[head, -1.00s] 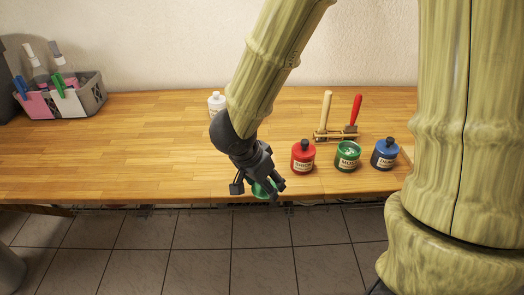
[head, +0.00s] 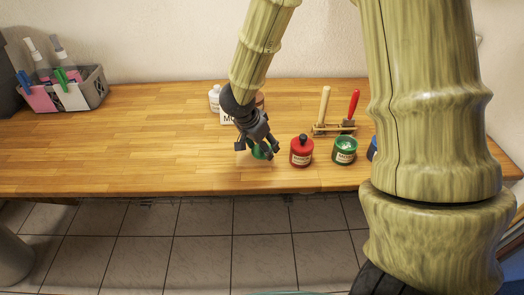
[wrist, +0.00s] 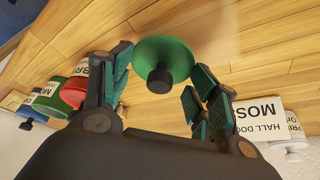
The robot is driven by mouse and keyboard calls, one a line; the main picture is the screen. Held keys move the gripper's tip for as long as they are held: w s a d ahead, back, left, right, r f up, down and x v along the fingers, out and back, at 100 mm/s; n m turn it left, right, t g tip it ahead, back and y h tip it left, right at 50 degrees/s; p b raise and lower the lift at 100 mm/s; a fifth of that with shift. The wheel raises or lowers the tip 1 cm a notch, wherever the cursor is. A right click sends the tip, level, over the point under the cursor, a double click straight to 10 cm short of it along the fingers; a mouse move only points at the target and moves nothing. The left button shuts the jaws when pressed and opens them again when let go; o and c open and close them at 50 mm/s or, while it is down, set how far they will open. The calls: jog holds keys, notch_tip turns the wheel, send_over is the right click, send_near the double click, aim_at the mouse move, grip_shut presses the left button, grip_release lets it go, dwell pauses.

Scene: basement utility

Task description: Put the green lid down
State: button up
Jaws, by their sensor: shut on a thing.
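The green lid (head: 258,153) is a round disc with a black knob. It is in my gripper (head: 262,147), over the table left of the red pot. In the wrist view the lid (wrist: 176,55) shows between the fingers, its knob towards the camera. Whether the lid touches the table I cannot tell. The green pot (head: 345,151) stands open to the right, its label facing front. A white card (head: 227,117) reading "MO…" stands behind my gripper; in the wrist view its text (wrist: 258,118) starts "MOSS HALL DOO…".
The lidded red pot (head: 301,151) stands close right of my gripper. The blue pot (head: 373,149) is mostly hidden by my arm. A grey caddy (head: 96,89) is far left; the table (head: 130,150) between is clear.

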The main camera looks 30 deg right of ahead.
aim_at(261, 151)
jog(key=shift+f, duration=1.7)
jog(key=o, duration=1)
jog(key=shift+c, duration=0.2)
jog(key=v, duration=1.2)
jog(key=shift+a, duration=0.1)
